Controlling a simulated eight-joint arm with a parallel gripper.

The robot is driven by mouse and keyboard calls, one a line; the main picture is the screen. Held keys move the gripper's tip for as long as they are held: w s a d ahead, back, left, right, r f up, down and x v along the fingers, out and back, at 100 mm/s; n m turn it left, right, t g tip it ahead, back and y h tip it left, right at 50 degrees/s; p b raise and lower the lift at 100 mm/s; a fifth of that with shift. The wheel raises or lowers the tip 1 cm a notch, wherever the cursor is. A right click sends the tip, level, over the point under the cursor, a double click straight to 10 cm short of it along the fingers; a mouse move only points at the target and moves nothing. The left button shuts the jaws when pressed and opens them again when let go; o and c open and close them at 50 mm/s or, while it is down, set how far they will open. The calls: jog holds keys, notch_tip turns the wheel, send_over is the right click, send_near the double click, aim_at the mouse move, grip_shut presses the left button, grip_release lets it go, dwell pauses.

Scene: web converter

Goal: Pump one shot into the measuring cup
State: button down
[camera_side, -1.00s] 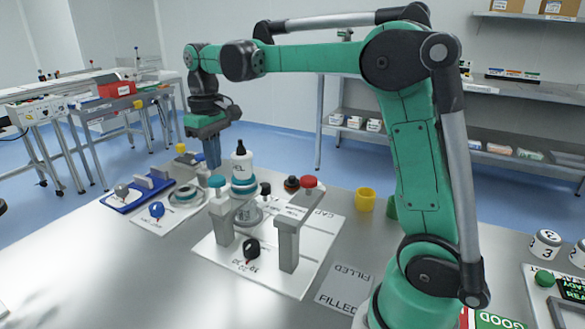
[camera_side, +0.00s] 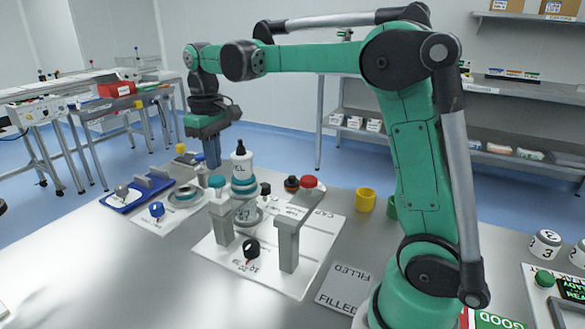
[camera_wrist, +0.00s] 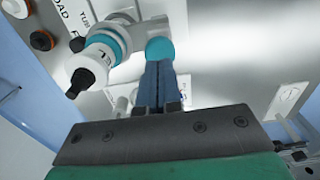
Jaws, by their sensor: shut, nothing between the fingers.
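My gripper (camera_side: 213,164) points straight down with its two long blue fingers shut and nothing between them. In the wrist view the fingertips (camera_wrist: 160,64) overlap the teal round cap (camera_wrist: 160,48); I cannot tell whether they touch it. In the side view a teal cap (camera_side: 217,181) tops the left grey post (camera_side: 223,222). A white bottle (camera_side: 241,163) with a black nozzle stands upright beside the fingers, in a teal-ringed holder. It also shows in the wrist view (camera_wrist: 92,63). I cannot make out a measuring cup for certain.
A black dial (camera_side: 251,249) is in front. A blue tray (camera_side: 118,204) lies left, and a yellow cup (camera_side: 365,200) stands at the back right.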

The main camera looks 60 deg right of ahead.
aim_at(216, 178)
jog(key=shift+f, duration=0.25)
jog(key=shift+f, duration=1.9)
jog(key=shift+r, duration=2.15)
jog(key=shift+r, duration=0.1)
jog(key=shift+r, duration=2.9)
